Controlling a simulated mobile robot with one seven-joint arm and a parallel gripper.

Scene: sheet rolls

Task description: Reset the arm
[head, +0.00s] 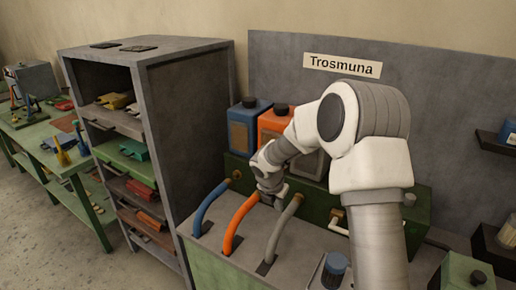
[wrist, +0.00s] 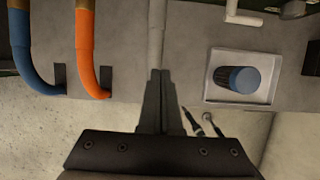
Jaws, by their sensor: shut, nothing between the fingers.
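My gripper (wrist: 160,75) is shut and empty in the wrist view, its two dark fingers together. In the head view my arm reaches from the lower right over the green bench (head: 215,258), and its end hangs above the hoses; the fingers are hard to make out there. A grey hose (wrist: 157,25) runs just beyond the fingertips in the wrist view; I cannot tell whether they touch. An orange hose (head: 238,222) and a blue hose (head: 208,205) curve down to the left of it.
A tall grey shelf (head: 193,130) with coloured parts stands to the left. A blue canister (head: 243,130) and an orange canister (head: 274,122) stand behind the hoses. A blue-capped jar (wrist: 236,79) sits in a white tray (wrist: 212,92). A labelled panel (head: 430,110) closes the back.

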